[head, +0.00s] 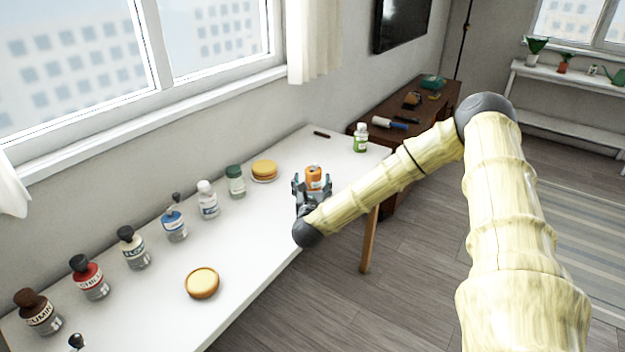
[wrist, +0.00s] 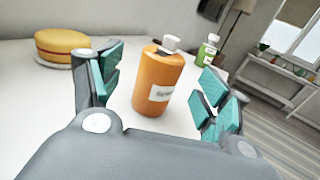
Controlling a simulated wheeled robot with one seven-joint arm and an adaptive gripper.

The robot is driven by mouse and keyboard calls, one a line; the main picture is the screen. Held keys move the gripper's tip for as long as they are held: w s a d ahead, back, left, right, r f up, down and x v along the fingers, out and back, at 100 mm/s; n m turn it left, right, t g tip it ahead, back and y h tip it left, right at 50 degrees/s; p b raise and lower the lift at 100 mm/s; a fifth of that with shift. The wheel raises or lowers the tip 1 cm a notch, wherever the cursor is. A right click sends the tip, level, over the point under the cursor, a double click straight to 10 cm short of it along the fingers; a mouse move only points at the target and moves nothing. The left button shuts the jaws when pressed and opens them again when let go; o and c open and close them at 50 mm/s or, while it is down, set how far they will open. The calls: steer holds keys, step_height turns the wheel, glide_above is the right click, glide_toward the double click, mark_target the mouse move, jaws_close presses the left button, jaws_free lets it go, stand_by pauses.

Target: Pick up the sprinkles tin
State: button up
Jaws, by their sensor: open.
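An orange tin with a pale label and a white top (wrist: 157,83) stands upright on the white table; I take it as the sprinkles tin, though its label is too blurred to read. It also shows in the head view (head: 314,174), just beyond my gripper. My gripper (head: 311,187) is open at the table's right part, low over the surface. In the wrist view the teal-padded fingers (wrist: 158,90) are spread to the left and right of the tin, with gaps on both sides. The tin is not held.
A yellow round item (head: 265,169) lies left of the tin. A green bottle (head: 361,138) stands behind it, near a dark stick (head: 322,134). Several spice jars line the window side. The white table (head: 255,235) is clear between.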

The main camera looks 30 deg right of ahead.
steer(key=shift+w+d+r+p, duration=0.2)
steer(key=shift+w+d+p, duration=0.1)
steer(key=shift+f+p+x, duration=0.2)
steer(key=shift+p+x, duration=0.55)
steer(key=shift+x, duration=1.45)
steer(key=shift+c, duration=0.2)
steer(key=c, duration=1.1)
